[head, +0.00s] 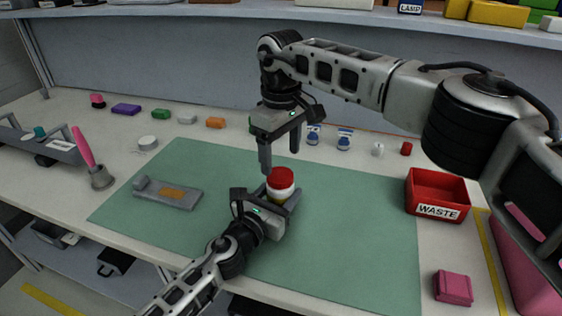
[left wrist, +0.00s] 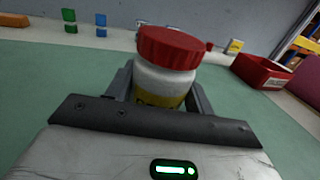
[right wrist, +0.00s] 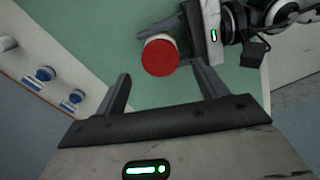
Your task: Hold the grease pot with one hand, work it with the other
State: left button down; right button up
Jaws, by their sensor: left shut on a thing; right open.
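The grease pot (head: 281,184) is a white jar with a yellow label and a red lid, standing upright on the green mat (head: 350,230). My left gripper (head: 280,194) is shut around its body from the front; the left wrist view shows the pot (left wrist: 166,75) between the fingers. The red lid is on the pot and also shows from above in the right wrist view (right wrist: 160,56). My right gripper (head: 280,160) is open and empty, pointing down above and slightly behind the lid, apart from it. The lid lies ahead of its open fingers (right wrist: 165,90).
A red WASTE bin (head: 437,196) stands right of the mat, with a pink box (head: 453,288) at front right. A grey fixture (head: 167,193) lies on the mat's left. A brush in a cup (head: 100,177) stands farther left. Several small parts line the back.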

jog(key=shift+c, duration=0.4)
jog(key=n, duration=0.4)
jog(key=shift+r, duration=0.25)
jog(key=n, duration=0.5)
jog(key=shift+a+r, duration=0.1)
jog(key=shift+r, duration=0.1)
jog(key=n, duration=0.5)
jog(key=shift+r, duration=0.2)
jog(key=n, duration=0.5)
jog(key=shift+r, duration=0.2)
jog(key=n, duration=0.5)
jog(key=shift+r+n, duration=0.2)
jog(key=shift+n, duration=0.1)
jog(key=n, duration=0.4)
jog(key=shift+r+n, duration=0.2)
jog(key=shift+n, duration=0.2)
jog(key=n, duration=0.4)
jog(key=shift+r+n, duration=0.2)
jog(key=shift+n, duration=0.2)
jog(key=n, duration=0.5)
jog(key=shift+r+n, duration=0.2)
jog(key=shift+n, duration=0.2)
